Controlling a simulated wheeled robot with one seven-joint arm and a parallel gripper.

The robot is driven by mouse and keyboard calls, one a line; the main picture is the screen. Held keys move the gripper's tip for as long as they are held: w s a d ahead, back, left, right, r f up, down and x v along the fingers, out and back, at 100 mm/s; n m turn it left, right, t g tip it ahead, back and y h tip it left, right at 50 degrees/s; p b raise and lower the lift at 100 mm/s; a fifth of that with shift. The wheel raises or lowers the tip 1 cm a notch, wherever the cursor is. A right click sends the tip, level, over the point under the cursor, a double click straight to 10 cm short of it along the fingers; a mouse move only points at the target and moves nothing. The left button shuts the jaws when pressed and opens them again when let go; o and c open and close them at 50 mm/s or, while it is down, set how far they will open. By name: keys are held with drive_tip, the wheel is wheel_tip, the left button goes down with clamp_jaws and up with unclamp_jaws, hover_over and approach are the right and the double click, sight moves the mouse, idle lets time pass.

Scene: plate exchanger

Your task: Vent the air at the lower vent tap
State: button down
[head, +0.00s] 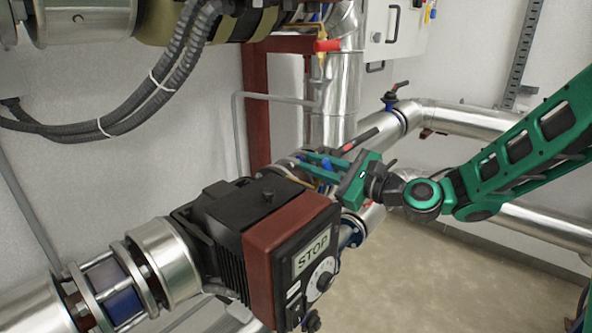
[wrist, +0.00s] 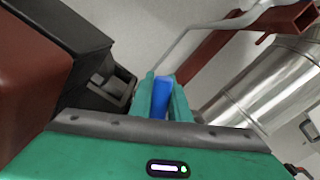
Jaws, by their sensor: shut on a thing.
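My gripper (head: 306,162) reaches in from the right, just behind the pump. In the wrist view, the fingers of my gripper (wrist: 161,82) are closed on a small blue handle (wrist: 161,98), one finger on each side. It seems to be the lower vent tap's handle; the tap's body is hidden behind the fingers and the pump. A tap with a red handle (head: 327,46) sits higher up, in front of the silver vertical pipe, away from my gripper.
The pump with a red-brown front (head: 290,222) and a display reading STOP stands close to my gripper. A valve with a black lever (head: 398,92) is on the pipe behind. Grey cables (head: 172,72) hang at upper left. Floor at right is clear.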

drive_tip(key=shift+w+r, duration=0.1)
drive_tip(key=shift+r, duration=0.15)
drive_tip(key=c, duration=1.7)
unclamp_jaws()
drive_tip(key=shift+a+f, duration=0.1)
drive_tip(key=shift+o, duration=0.2)
approach(331, 169)
drive_tip(key=x, duration=0.4)
drive_tip(key=shift+c, duration=0.7)
